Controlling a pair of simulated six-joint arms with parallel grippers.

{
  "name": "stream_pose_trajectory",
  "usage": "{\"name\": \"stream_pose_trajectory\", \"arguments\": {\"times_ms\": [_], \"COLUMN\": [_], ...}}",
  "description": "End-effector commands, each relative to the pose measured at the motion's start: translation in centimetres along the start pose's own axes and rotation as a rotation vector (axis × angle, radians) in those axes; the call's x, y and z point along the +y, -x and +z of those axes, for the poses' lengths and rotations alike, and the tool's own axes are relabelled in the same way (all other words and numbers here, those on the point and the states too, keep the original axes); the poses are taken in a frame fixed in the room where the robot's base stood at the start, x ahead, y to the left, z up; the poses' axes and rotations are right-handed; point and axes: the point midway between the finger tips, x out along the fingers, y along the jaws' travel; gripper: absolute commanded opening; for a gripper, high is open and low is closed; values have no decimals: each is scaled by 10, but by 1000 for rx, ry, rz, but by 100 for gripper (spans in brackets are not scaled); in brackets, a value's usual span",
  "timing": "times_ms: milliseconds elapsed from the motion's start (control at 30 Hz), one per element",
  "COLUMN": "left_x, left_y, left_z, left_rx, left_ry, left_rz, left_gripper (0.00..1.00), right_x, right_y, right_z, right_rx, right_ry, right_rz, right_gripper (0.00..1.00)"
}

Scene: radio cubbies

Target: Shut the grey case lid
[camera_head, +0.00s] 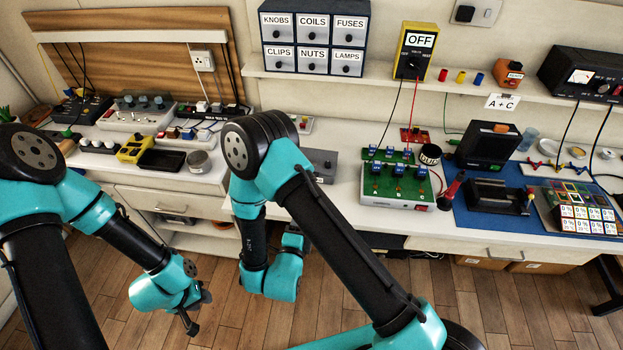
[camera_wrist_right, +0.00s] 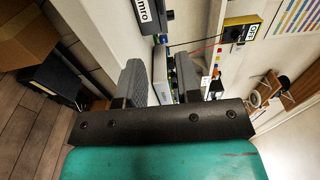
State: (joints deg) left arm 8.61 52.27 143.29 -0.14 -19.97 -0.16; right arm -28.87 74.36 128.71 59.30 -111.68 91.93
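No light grey case with a raised lid stands out clearly. A dark, near-black case on the blue mat has what looks like its lid (camera_head: 487,148) standing up behind a low base (camera_head: 497,197); I cannot tell whether they are joined. A grey box (camera_head: 321,162) on the bench is partly hidden behind my right arm. My left gripper (camera_head: 198,310) hangs over the floor before the bench, its dark fingertips apart, empty. My right gripper (camera_wrist_right: 160,90) shows two fingers apart with nothing between them; in the head view it is hidden by its own arm.
A green-topped switch box (camera_head: 394,186) and a red-handled tool (camera_head: 451,190) stand left of the dark case. A panel of labelled tiles (camera_head: 587,218) is to its right. The blue mat (camera_head: 470,222) has a clear front strip. A shelf (camera_head: 350,77) runs above.

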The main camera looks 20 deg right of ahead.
Motion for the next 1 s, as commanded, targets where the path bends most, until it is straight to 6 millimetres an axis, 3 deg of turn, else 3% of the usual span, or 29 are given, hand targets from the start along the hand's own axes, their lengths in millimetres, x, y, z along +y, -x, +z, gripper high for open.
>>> {"name": "stream_pose_trajectory", "arguments": {"times_ms": [267, 1000], "left_x": [0, 0], "left_y": [0, 0], "left_z": [0, 0], "left_rx": [0, 0], "left_ry": [0, 0], "left_rz": [0, 0], "left_gripper": [34, 34], "right_x": [0, 0], "right_y": [-26, -150], "right_z": [-1, -1], "right_rx": [4, 4], "right_ry": [-2, 0], "right_rz": [0, -1], "right_gripper": [32, 32]}}
